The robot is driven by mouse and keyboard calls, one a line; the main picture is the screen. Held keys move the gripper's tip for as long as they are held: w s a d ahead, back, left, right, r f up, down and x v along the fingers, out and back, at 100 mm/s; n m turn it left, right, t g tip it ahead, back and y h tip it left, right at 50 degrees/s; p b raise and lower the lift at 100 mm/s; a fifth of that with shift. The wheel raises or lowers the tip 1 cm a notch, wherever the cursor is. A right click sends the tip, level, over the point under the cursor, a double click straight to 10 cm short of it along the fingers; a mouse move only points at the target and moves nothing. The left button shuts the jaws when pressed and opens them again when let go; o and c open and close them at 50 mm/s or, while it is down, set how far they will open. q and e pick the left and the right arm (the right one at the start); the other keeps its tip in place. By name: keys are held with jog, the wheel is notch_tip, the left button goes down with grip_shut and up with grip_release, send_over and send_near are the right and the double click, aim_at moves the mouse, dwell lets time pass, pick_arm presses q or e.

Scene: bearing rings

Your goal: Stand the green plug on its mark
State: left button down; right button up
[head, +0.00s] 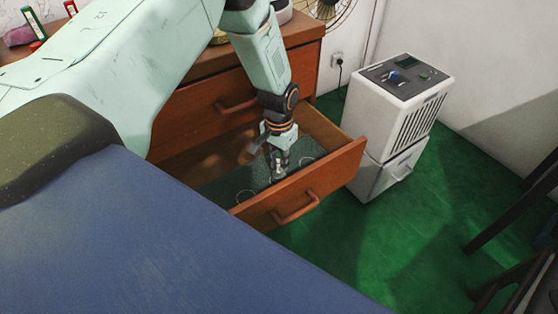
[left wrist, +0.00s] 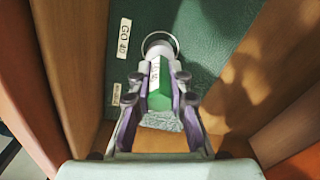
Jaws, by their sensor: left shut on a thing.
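The green plug (left wrist: 159,92) is between the fingers of my left gripper (left wrist: 160,88) in the left wrist view. It has a green body with a pale label and a pale round end pointing away from the camera. A thin ring (left wrist: 175,43) shows around or just behind that end; I cannot tell if the plug touches it. In the head view my left gripper (head: 279,166) is shut and points down into the open drawer (head: 262,214), and the plug is mostly hidden there. My right gripper is not in view.
A dark green mat (head: 222,188) lines the drawer, with thin ring outlines (head: 246,196) on it. A "GO 40" label (left wrist: 124,38) lies on the mat left of the plug. Wooden drawer walls stand close around. A white cabinet unit (head: 400,100) stands right of the drawer.

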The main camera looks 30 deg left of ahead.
pick_arm(q)
jog(key=shift+f, duration=0.15)
jog(key=c, duration=1.2)
grip_release()
jog(key=shift+f, duration=0.1)
notch_tip(320, 180, up, 12)
jog(key=shift+r, duration=0.1)
